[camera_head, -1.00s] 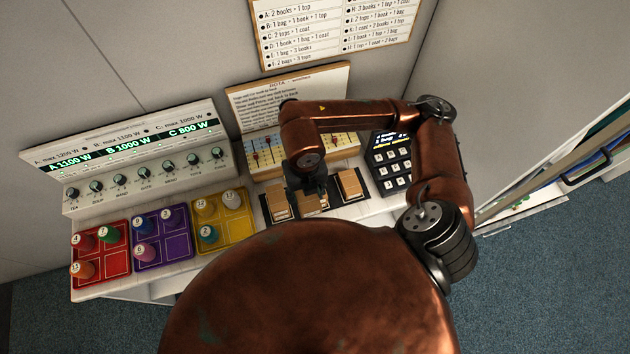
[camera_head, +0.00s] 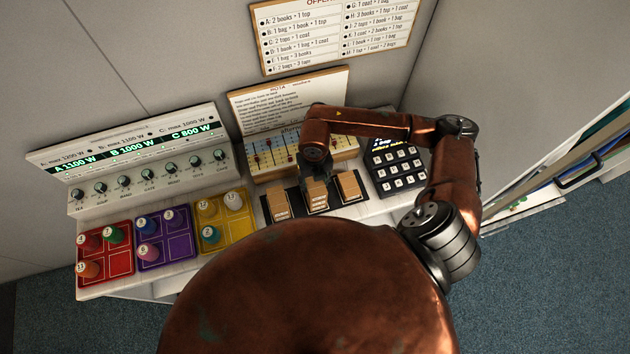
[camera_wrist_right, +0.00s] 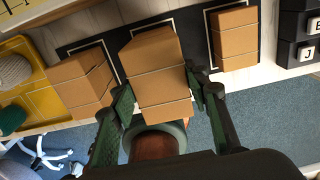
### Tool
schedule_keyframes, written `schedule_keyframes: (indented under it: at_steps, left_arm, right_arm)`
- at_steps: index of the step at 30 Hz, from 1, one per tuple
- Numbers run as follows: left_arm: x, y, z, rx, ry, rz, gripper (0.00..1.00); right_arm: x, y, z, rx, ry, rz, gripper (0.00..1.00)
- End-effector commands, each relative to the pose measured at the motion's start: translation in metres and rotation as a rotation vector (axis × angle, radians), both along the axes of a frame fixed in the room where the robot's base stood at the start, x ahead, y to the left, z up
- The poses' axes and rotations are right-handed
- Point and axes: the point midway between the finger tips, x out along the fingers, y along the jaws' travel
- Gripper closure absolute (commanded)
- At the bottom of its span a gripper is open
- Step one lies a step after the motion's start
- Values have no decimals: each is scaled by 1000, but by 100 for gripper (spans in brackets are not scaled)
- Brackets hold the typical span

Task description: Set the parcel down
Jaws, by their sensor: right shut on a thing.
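My right gripper (camera_head: 316,166) is shut on a brown cardboard parcel (camera_head: 316,192), the middle one of three in a row. In the right wrist view the fingers (camera_wrist_right: 160,92) lie on both sides of this parcel (camera_wrist_right: 155,58). It is over the middle outlined place of the black mat (camera_wrist_right: 196,34). I cannot tell whether its underside touches the mat. A second parcel (camera_head: 277,202) stands to its left and a third (camera_head: 349,185) to its right, both apart from it. My left gripper is not in view.
A yellow tray (camera_head: 232,231) with pegs is left of the mat, with purple (camera_head: 181,247) and red (camera_head: 120,263) trays beyond. A black keypad (camera_head: 398,165) is at the right. A slider board (camera_head: 268,155) and a notice (camera_head: 290,100) stand behind.

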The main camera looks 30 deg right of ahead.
Motion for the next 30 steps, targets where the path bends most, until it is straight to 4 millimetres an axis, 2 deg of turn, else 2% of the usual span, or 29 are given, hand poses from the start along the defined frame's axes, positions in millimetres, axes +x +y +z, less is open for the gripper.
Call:
schedule_keyframes:
  at_steps: [10,11,18,26,30]
  left_arm:
    - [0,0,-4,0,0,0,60]
    - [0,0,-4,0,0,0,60]
    - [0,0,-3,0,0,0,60]
    - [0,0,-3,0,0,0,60]
    - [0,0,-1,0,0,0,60]
  right_arm:
    - [0,0,-5,1,-1,0,85]
    - [0,0,-4,1,-1,0,56]
    - [0,0,-3,1,-1,0,40]
    - [0,0,-3,1,-1,0,40]
    - [1,0,5,0,-4,0,40]
